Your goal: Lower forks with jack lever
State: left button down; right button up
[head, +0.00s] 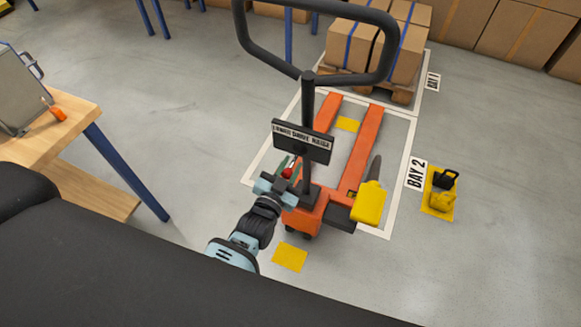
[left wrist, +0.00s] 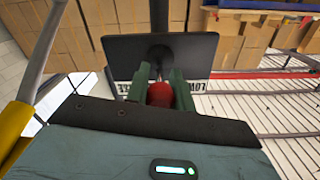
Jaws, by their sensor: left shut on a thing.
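The orange pallet jack (head: 307,217) stands in the Bay 2 outline, with its forks (head: 366,145) pointing away from me. Its black loop handle (head: 388,45) rises on a post, with a dark label plate (head: 302,141) on the post. The jack lever ends in a red knob (head: 287,172), just below the plate. My left gripper (head: 284,168) is shut on this knob. In the left wrist view the red knob (left wrist: 161,95) sits between the green fingers, in front of the dark plate (left wrist: 190,50). How high the forks stand is hard to tell. My right gripper is out of view.
A wooden bench (head: 40,150) with blue legs is at the left. A pallet of boxes (head: 350,45) stands in Bay 1 beyond the forks. A yellow and black object (head: 442,200) sits on a yellow floor patch at the right.

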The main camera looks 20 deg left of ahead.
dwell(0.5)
pick_arm(q)
jog(key=c, duration=1.2)
grip_release()
jog(key=s, duration=0.7)
jog(key=shift+s+a, duration=0.35)
jog(key=shift+s, duration=0.05)
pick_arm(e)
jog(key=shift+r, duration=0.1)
pick_arm(q)
jog(key=shift+s, duration=0.1)
jog(key=s+a+f+n+g+p, duration=0.1)
jog(key=s+a+g+p, duration=0.1)
jog(key=s, duration=1.2)
jog(key=s+a+f+n+g+p, duration=0.1)
jog(key=s+g+p, duration=0.3)
jog(key=s, duration=1.1)
jog(key=a+f+g, duration=0.1)
jog(key=g, duration=0.2)
jog(key=shift+a+p, duration=0.2)
jog(key=shift+p, duration=0.2)
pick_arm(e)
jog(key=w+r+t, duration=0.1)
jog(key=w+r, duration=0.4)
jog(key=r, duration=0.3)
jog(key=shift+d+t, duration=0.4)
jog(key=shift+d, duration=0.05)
